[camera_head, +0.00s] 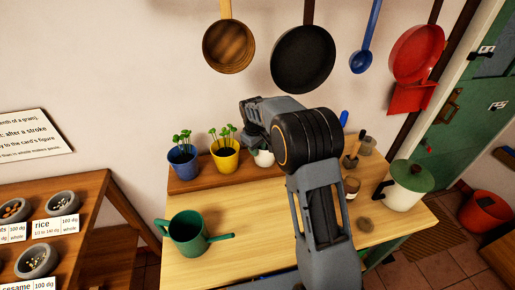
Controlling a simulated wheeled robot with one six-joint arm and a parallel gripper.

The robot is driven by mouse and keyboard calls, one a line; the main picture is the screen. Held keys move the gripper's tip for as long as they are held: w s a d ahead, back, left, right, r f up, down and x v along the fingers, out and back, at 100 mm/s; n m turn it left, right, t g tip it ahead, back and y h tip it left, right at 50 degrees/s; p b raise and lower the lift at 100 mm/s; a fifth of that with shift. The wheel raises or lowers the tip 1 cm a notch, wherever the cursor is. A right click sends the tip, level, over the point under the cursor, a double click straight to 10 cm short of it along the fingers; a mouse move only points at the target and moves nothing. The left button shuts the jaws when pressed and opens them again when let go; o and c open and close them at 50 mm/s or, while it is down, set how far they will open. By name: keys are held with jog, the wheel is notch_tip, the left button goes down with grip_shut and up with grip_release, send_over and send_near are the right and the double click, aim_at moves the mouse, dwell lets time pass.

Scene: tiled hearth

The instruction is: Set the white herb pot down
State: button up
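The white herb pot (264,159) shows only as a small pale patch at the back of the wooden table, beside the yellow pot. My arm hides most of it, and no plant in it can be made out. My gripper (262,144) is at the end of the grey arm, directly above or at the white pot. Its fingers are mostly hidden behind my own wrist, so I cannot tell whether they are open or shut on the pot. Whether the pot rests on the raised back shelf (205,184) or is held just above it is also unclear.
A blue pot (183,164) and a yellow pot (226,160) with seedlings stand left of the white pot. A green watering can (188,232) is at front left. A white canister (403,192) with a green lid stands at right. Pans hang above, including a black one (303,62).

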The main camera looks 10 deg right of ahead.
jog(key=s+r+m+t, duration=0.1)
jog(key=s+r+m, duration=0.1)
jog(key=s+r, duration=0.8)
jog(key=s+d+m+t+y, duration=0.1)
jog(key=s+m, duration=0.3)
jog(key=s, duration=1.3)
jog(key=shift+s+d+t+b, duration=0.35)
jog(key=shift+d+t, duration=0.25)
jog(key=shift+t, duration=0.2)
